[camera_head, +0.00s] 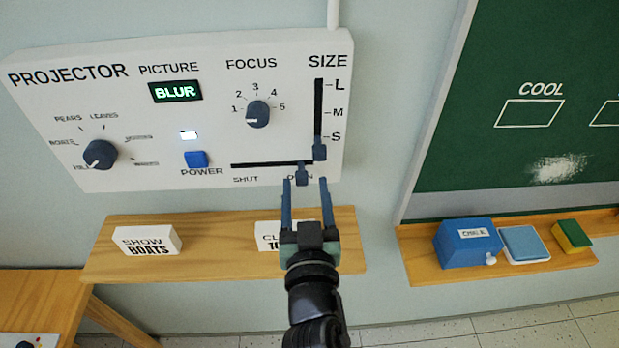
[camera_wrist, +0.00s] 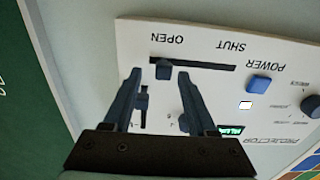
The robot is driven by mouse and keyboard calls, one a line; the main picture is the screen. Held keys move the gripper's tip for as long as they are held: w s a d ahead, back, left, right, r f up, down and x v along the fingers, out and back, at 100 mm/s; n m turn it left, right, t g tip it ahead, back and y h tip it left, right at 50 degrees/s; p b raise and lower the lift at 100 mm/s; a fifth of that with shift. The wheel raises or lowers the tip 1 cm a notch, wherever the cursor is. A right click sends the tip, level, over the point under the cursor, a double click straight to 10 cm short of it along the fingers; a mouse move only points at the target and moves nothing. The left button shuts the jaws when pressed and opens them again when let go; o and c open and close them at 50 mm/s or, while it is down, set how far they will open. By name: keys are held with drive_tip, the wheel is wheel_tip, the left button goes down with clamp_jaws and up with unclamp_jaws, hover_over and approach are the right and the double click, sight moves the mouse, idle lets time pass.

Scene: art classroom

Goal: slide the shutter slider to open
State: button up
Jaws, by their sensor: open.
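The projector panel (camera_head: 215,70) is a white board on the wall. Its shutter slider (camera_head: 302,174) is a dark blue knob on the horizontal slot marked SHUT at left and OPEN at right. The knob sits near the OPEN end, with a short bit of slot beyond it. My gripper (camera_head: 305,183) is open below the slot, its fingertips close to the knob. In the wrist view, which is upside down, the shutter slider (camera_wrist: 163,71) shows between the two spread fingertips, apart from both. The OPEN label is partly hidden in the head view.
The blue power button (camera_head: 196,159), focus knob (camera_head: 257,114) and picture dial (camera_head: 100,154) are to the left. The display (camera_head: 175,91) reads BLUR. A wooden shelf (camera_head: 205,262) with two white cards juts out below the panel.

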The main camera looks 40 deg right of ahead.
drive_tip(key=b+v, duration=0.4)
drive_tip(key=v, duration=0.5)
drive_tip(key=shift+s+a, duration=0.15)
drive_tip(key=shift+s, duration=0.1)
drive_tip(key=w+a+r+n+t+y, duration=0.1)
drive_tip(key=w+a+r+t+y, duration=0.2)
drive_tip(key=r, duration=0.6)
drive_tip(key=w+a+r+n+t, duration=0.1)
drive_tip(key=w+a+r+t, duration=0.3)
drive_tip(key=r, duration=0.6)
drive_tip(key=w+a+r+n+t+y, duration=0.1)
drive_tip(key=a+r+t+y, duration=0.1)
drive_tip(key=a+r, duration=0.5)
drive_tip(key=s+a+r+n+t+y, duration=0.1)
drive_tip(key=s+a+r+n+y, duration=0.1)
drive_tip(key=r, duration=0.4)
drive_tip(key=s+a+r+n+t+y, duration=0.1)
drive_tip(key=s+a+r+t+y, duration=0.1)
drive_tip(key=r, duration=0.4)
drive_tip(key=shift+s+r+n+y, duration=0.2)
drive_tip(key=shift+r+n+y, duration=0.2)
drive_tip(key=shift+y, duration=0.1)
drive_tip(key=shift+f, duration=0.1)
